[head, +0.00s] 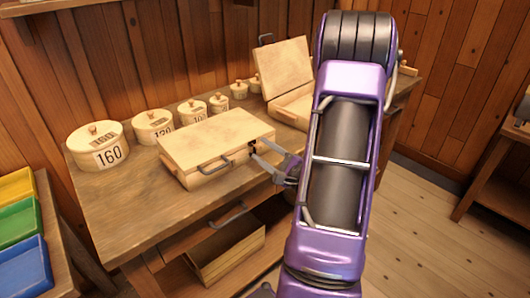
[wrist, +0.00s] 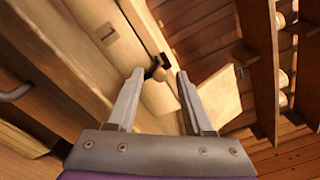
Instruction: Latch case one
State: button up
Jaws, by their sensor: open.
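A pale wooden case (head: 222,135) lies on the workbench with its lid down and its front handle (head: 213,163) facing me. In the wrist view its face (wrist: 85,40) carries a small plate (wrist: 107,32) that seems to read 1. A dark latch (wrist: 156,69) stands out from the case near the lid seam; I cannot tell whether it is fastened. My gripper (head: 255,150) is open and empty at the right part of the case's front. In the wrist view my gripper (wrist: 160,74) has its fingertips on either side of the latch, with no clear contact.
A second pale case (head: 285,78) stands open behind, partly hidden by my arm. Several round lidded canisters, one marked 160 (head: 98,148), line the back of the workbench (head: 115,205). A wooden box (head: 228,252) sits below. Coloured bins (head: 20,225) stand at left.

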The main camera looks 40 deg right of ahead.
jog(key=shift+s, duration=0.1)
jog(key=s, duration=1.7)
jog(key=shift+d, duration=0.45)
